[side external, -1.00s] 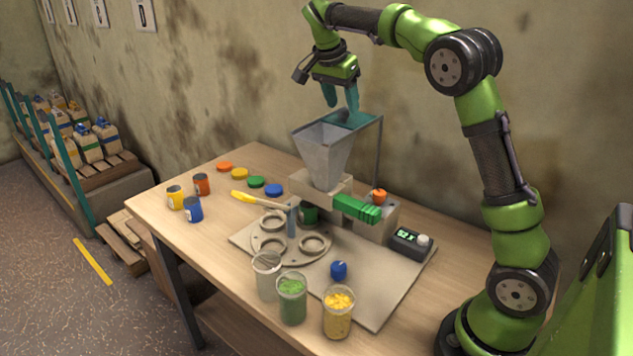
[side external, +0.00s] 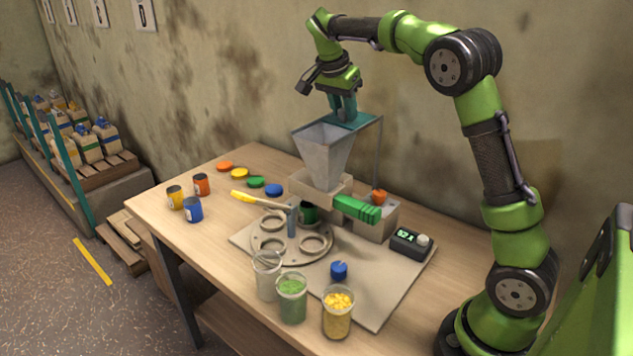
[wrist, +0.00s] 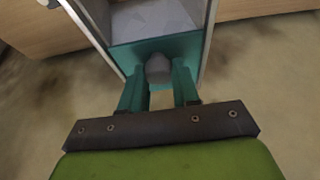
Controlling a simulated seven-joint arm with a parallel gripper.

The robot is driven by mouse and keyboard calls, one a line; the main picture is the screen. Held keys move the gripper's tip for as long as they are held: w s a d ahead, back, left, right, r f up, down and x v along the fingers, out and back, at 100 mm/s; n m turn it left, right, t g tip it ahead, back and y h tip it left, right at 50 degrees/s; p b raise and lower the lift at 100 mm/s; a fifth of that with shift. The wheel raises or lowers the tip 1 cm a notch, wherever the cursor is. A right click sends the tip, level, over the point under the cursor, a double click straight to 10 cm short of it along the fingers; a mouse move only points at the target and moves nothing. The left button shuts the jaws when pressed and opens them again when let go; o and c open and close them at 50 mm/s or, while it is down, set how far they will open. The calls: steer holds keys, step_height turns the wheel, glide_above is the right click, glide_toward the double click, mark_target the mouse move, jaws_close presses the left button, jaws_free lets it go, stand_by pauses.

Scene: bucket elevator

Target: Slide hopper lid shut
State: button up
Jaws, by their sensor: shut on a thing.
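The grey hopper (side external: 322,155) stands upright on the machine, and its top is open. The flat teal lid (side external: 366,121) lies on the rail frame behind and right of the hopper mouth. In the wrist view the lid (wrist: 195,46) borders the open mouth (wrist: 158,18), most of which looks uncovered. A rounded grey knob (wrist: 158,68) stands on the lid. My gripper (side external: 344,116) is lowered onto the lid, with its teal fingers (wrist: 158,84) shut on the knob, one on each side. The side view hides the knob behind the fingers.
Below the hopper are a green-handled part (side external: 357,209), a round plate with holes (side external: 291,240) and a scale display (side external: 411,240). Filled cups (side external: 292,300) stand at the table's front. The air above the hopper mouth is clear.

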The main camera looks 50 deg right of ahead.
steer(key=a, duration=1)
steer(key=shift+a, duration=0.2)
stand_by(0.5)
steer(key=shift+a, duration=0.1)
stand_by(0.6)
steer(key=o, duration=0.8)
steer(key=shift+d, duration=0.25)
steer(key=shift+c, duration=0.2)
steer(key=shift+v, duration=3)
step_height(320, 180, up, 6)
